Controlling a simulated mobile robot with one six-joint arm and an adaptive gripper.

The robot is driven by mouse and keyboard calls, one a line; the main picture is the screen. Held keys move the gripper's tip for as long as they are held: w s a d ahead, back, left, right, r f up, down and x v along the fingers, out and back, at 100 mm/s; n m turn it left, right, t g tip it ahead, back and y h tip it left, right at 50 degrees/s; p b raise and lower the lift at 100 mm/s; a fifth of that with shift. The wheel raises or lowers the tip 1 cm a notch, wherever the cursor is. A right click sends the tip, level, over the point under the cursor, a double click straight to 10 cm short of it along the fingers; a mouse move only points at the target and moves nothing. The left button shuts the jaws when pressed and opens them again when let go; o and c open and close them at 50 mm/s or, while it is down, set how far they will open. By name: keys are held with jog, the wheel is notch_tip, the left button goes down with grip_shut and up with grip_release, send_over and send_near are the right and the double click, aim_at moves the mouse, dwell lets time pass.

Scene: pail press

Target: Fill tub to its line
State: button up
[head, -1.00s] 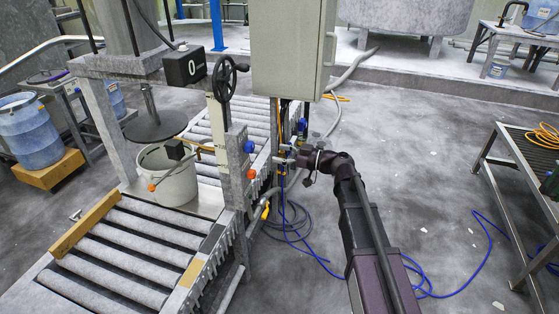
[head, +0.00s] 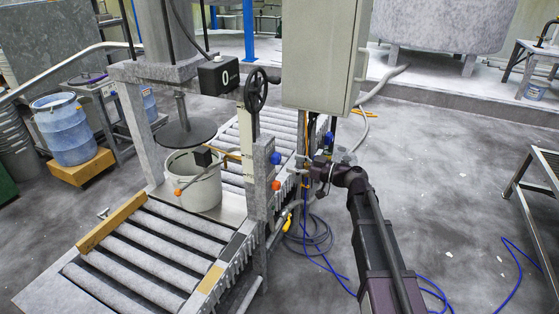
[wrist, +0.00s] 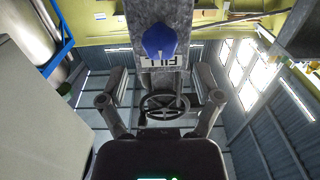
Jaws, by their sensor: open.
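The tub (head: 196,188), a pale grey pail, stands upright on the roller line below a dark round plate (head: 186,133). In the wrist view a blue domed button (wrist: 159,41) sits on a grey post above an upside-down "FILL" label (wrist: 161,62). In the head view a blue button (head: 275,158) and a red-orange button (head: 276,186) show on the post. My gripper (head: 304,166) is just right of this post, open and empty; its spread fingers also show in the wrist view (wrist: 161,101). Contact with the post cannot be told. The tub's inside and line are not readable.
A black box (head: 219,74) reads 0. A handwheel (head: 256,91) and a grey cabinet (head: 318,55) stand above the line. Blue drums (head: 66,130) are at left. Hoses (head: 312,238) lie by the post.

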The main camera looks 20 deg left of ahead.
aim_at(280, 160)
jog(key=a, duration=0.5)
jog(key=shift+w+a, duration=0.1)
jog(key=shift+w, duration=0.1)
jog(key=c, duration=0.6)
jog(key=shift+c, duration=0.2)
